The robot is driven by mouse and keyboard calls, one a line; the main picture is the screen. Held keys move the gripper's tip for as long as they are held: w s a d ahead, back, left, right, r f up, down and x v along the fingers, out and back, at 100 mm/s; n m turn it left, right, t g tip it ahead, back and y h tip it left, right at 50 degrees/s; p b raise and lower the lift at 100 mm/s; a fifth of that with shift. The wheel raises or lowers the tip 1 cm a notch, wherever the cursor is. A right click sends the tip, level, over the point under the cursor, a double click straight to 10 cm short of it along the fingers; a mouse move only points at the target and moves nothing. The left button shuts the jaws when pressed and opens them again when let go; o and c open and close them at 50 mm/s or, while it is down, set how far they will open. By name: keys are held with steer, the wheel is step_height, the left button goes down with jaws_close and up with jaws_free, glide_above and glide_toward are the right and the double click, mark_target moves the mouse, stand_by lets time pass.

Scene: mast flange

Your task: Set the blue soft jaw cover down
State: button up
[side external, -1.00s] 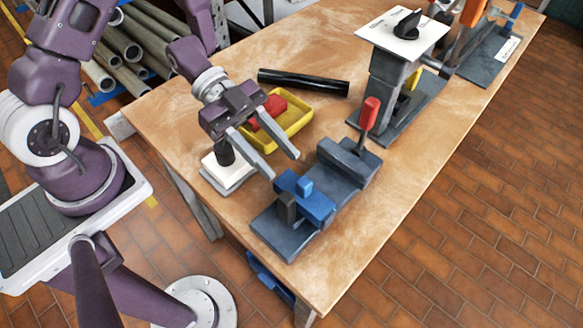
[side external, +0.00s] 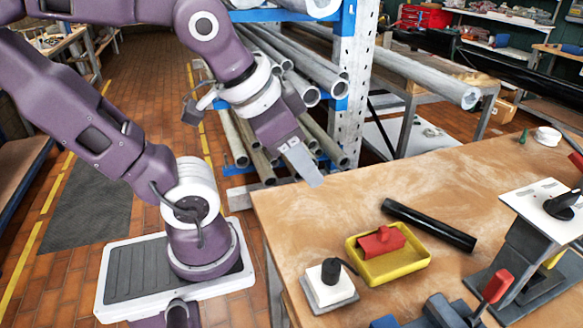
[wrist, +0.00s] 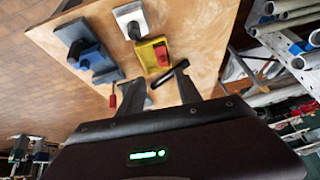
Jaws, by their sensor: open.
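The blue soft jaw cover (wrist: 88,49) sits on the grey-blue vise (wrist: 72,30) in the wrist view, apart from my fingers. In the side view only a bit of blue (side external: 385,322) shows at the bottom edge, beside the cut-off vise (side external: 440,312). My gripper (side external: 316,180) is raised at the table's far left corner, well away from the vise. One finger shows clearly there. In the wrist view my gripper (wrist: 155,80) has its two fingers spread, with nothing held between them.
A yellow tray (side external: 400,270) holds a red piece (side external: 382,240). A white block with a black knob (side external: 330,285) stands beside it. A black tube (side external: 430,224) lies behind. Metal pipes on a blue rack (side external: 285,65) stand close to my gripper. The table's back is largely clear.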

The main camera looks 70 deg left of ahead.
steer(key=s, duration=0.1)
steer(key=s+d, duration=0.1)
steer(key=shift+s+d+h, duration=0.3)
steer(key=shift+h, duration=0.1)
steer(key=c, duration=0.3)
steer(key=shift+c, duration=0.2)
steer(key=shift+w, duration=0.1)
steer(key=m+g, duration=0.5)
steer(key=m, duration=0.8)
glide_above(389, 321)
steer(key=s+a, duration=0.1)
steer(key=a, duration=0.1)
step_height(389, 321, down, 6)
steer(key=d+f+m, duration=0.2)
steer(key=d+f, duration=0.1)
steer(key=d+f+m+g, duration=0.1)
steer(key=d+f+m, duration=0.1)
steer(key=d+f, duration=0.1)
steer(key=shift+w+d+f, duration=0.1)
steer(key=shift+d+f, duration=0.1)
steer(key=shift+d, duration=0.1)
steer(key=shift+m, duration=0.3)
step_height(389, 321, down, 7)
steer(key=shift+f, duration=0.1)
